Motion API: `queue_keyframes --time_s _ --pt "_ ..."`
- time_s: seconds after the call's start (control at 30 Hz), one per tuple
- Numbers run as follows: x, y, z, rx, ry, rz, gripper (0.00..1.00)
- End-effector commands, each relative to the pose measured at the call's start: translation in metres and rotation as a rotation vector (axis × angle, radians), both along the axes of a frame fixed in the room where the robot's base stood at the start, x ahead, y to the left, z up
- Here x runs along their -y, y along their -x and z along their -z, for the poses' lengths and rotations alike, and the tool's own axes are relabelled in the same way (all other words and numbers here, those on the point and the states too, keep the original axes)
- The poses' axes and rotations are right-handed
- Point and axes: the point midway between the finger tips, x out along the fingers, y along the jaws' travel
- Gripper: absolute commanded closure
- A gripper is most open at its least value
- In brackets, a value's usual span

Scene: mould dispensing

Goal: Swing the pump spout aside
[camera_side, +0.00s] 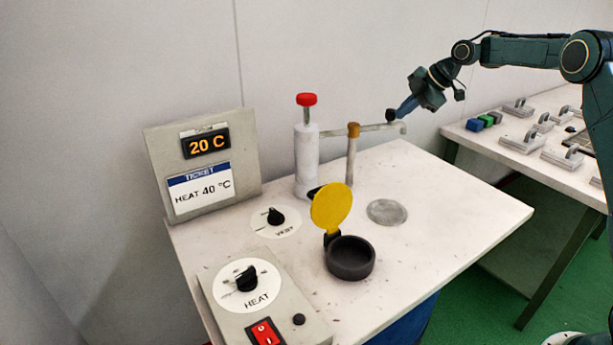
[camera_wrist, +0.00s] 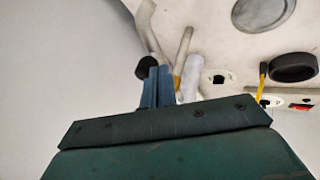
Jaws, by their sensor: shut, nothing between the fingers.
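The pump (camera_side: 307,165) is a white cylinder with a red top knob (camera_side: 307,99). Its pale spout (camera_side: 378,128) runs right from a brass joint (camera_side: 353,130) on a post, and bends down at its end. The spout also shows in the wrist view (camera_wrist: 150,30), with its end apart from the round metal disc (camera_wrist: 262,12). A dark knob (camera_side: 391,115) stands near the spout's end. My gripper (camera_side: 401,111) is shut and empty, its blue fingertips right beside this knob; I cannot tell whether they touch. The knob shows left of the fingers in the wrist view (camera_wrist: 147,67).
A dark round mould (camera_side: 350,262) with its yellow lid (camera_side: 331,207) raised stands near the table's front. The metal disc (camera_side: 387,212) lies flat behind it. A HEAT dial box (camera_side: 265,305) and display panel (camera_side: 203,165) are left. The table's right side is clear.

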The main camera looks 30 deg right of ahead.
Motion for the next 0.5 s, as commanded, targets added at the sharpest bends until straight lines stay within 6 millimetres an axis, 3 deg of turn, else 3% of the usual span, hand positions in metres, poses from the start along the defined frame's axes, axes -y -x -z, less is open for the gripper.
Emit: queue_keyframes --time_s 0.5 --pt "0.0050 -0.0069 0.0000 0.004 0.001 0.009 1.00"
